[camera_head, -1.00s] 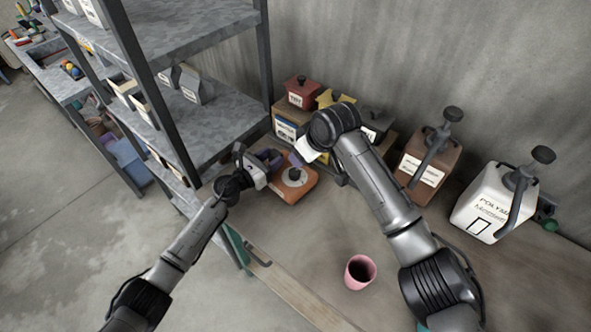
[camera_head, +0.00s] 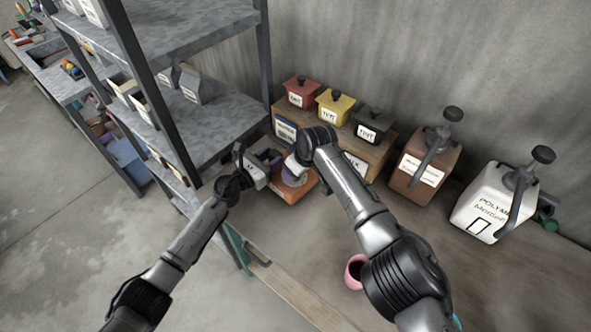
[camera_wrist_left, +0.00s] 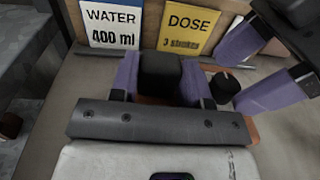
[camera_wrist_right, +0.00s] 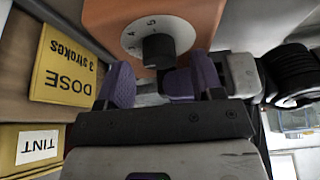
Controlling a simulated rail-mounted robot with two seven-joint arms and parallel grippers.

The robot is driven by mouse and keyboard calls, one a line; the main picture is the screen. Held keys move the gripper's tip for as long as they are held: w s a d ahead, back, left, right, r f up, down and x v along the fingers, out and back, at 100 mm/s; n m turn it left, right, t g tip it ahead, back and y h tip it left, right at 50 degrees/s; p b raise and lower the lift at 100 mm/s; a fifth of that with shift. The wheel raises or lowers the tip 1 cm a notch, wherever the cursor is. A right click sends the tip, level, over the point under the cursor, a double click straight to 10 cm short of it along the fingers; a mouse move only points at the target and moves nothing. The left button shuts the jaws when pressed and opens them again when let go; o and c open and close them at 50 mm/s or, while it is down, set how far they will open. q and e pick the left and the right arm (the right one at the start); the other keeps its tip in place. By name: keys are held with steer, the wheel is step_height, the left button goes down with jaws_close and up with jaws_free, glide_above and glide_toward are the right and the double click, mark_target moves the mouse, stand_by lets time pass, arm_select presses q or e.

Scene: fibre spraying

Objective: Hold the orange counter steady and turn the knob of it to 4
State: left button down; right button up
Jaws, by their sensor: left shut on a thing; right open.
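The orange counter (camera_head: 290,194) sits on the bench, partly hidden under my grippers. In the right wrist view its orange body (camera_wrist_right: 100,18) carries a pale numbered dial (camera_wrist_right: 185,36) with a black knob (camera_wrist_right: 158,50); I cannot tell where the knob points. My left gripper (camera_wrist_left: 160,80) is shut on a dark block at the counter's side; it shows in the head view (camera_head: 268,163). My right gripper (camera_wrist_right: 162,82) is open, its purple fingers either side of the knob's line but short of it. The knob also shows in the left wrist view (camera_wrist_left: 225,87).
Red (camera_head: 301,91), yellow (camera_head: 335,106) and dark (camera_head: 373,124) lidded boxes stand on a wooden riser behind. A brown jug (camera_head: 424,170) and white jug (camera_head: 492,204) stand right. A pink cup (camera_head: 354,272) is beside my right arm. A metal shelf (camera_head: 215,130) rises left.

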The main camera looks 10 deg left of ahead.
steer(key=shift+w+a+f, duration=0.1)
steer(key=shift+a+f, duration=0.1)
steer(key=shift+f, duration=0.35)
steer(key=c, duration=0.9)
steer(key=shift+c, duration=0.2)
steer(key=shift+f+m, duration=0.1)
steer(key=shift+m, duration=0.3)
steer(key=m+t+h, duration=0.1)
steer(key=m, duration=0.2)
steer(key=shift+m, duration=0.3)
steer(key=shift+a+m+t+h, duration=0.1)
steer(key=shift+m+t+h, duration=0.25)
steer(key=shift+m, duration=0.75)
steer(key=shift+m+t+h, duration=0.15)
steer(key=shift+m+h, duration=0.4)
steer(key=shift+m, duration=0.55)
